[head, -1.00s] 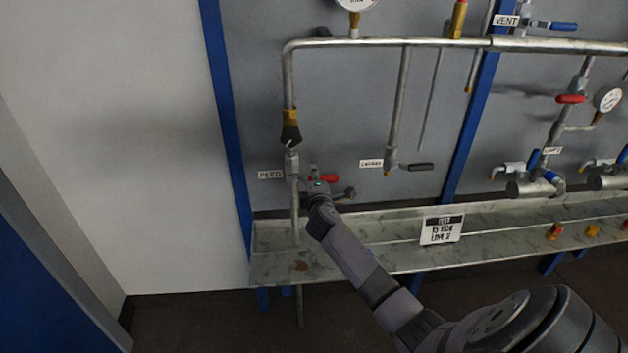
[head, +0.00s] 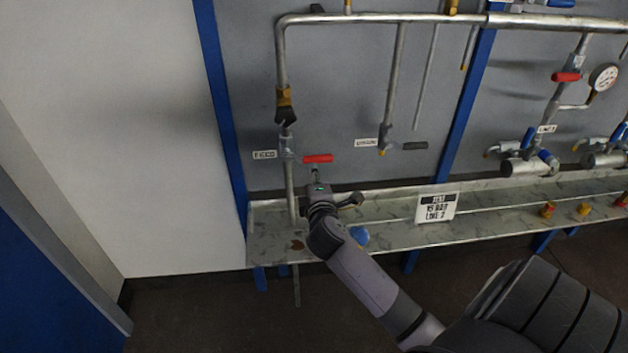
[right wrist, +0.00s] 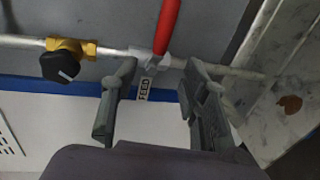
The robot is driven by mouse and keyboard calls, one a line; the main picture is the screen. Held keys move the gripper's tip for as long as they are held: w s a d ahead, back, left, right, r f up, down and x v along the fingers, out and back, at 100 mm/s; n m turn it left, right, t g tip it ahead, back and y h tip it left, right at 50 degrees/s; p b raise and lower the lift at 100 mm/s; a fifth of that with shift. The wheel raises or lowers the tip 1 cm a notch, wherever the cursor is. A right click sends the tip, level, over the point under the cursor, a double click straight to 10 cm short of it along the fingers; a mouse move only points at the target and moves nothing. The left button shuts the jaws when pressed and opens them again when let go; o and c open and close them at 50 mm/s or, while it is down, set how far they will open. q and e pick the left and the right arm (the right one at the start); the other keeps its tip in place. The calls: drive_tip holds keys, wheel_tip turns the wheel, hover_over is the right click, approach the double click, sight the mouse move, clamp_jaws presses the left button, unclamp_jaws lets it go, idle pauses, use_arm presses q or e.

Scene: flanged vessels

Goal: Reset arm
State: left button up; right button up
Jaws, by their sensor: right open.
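My right gripper (head: 333,188) is open and empty, just below the red valve handle (head: 318,158) of the FEED line. In the right wrist view its two fingers (right wrist: 158,78) are spread apart. The red handle (right wrist: 168,22) and its valve body lie beyond the fingertips there, with a visible gap. The handle stands level, pointing right from the vertical feed pipe (head: 291,190) in the head view. My left gripper is not in view.
A metal tray (head: 390,232) runs under the panel below my right gripper. The FEED label (head: 264,155) sits beside the valve. A brass valve with a black knob (head: 285,114) is above it. A black-handled valve (head: 413,146) is to the right. The left wall is bare.

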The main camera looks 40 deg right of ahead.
idle(0.5)
